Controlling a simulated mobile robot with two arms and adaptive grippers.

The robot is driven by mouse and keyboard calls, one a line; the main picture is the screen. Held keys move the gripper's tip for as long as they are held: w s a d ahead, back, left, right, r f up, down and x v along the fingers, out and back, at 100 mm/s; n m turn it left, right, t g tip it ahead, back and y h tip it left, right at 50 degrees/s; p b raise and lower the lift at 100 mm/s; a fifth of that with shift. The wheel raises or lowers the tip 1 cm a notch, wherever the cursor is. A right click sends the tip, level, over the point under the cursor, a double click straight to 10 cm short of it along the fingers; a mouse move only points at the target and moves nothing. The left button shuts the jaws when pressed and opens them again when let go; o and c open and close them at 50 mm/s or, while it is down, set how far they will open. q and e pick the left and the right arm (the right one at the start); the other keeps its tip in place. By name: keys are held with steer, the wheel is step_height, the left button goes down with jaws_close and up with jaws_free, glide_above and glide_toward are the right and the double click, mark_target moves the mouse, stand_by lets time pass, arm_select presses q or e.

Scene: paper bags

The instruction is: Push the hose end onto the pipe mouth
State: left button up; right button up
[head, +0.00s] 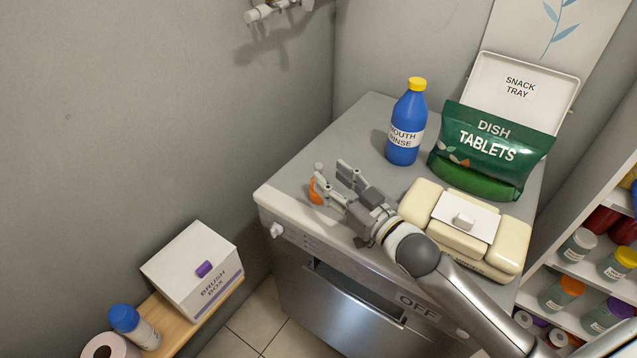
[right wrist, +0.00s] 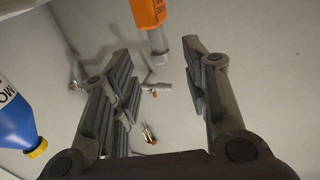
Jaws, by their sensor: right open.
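An orange piece with a grey round tip, which looks like the hose end (right wrist: 149,14), shows at the top of the right wrist view. In the head view a bit of orange (head: 316,191) shows beside my right gripper (head: 330,167), mostly hidden by a finger. My right gripper is open over the appliance top. In the wrist view the grey tip lies between its spread fingertips (right wrist: 156,48), touching neither. A pale pipe fitting (head: 262,12) is on the wall at the top of the head view, cut by the edge; a small fitting (right wrist: 155,87) also shows in the wrist view. My left gripper is not in view.
The grey appliance (head: 290,187) carries a blue mouth rinse bottle (head: 405,125), a green dish tablets bag (head: 485,150), a snack tray (head: 522,88) and a cream lidded container (head: 420,197). A brush box (head: 190,270) stands lower left. Shelves with jars are at right.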

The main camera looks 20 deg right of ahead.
mark_target(322, 169)
steer(key=shift+x, duration=2.25)
steer(key=shift+w+a+p, duration=0.15)
steer(key=shift+w+p, duration=0.15)
steer(key=shift+w, duration=0.1)
steer(key=shift+c, duration=0.2)
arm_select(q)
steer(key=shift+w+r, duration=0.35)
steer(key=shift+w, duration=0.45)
arm_select(e)
jaws_close()
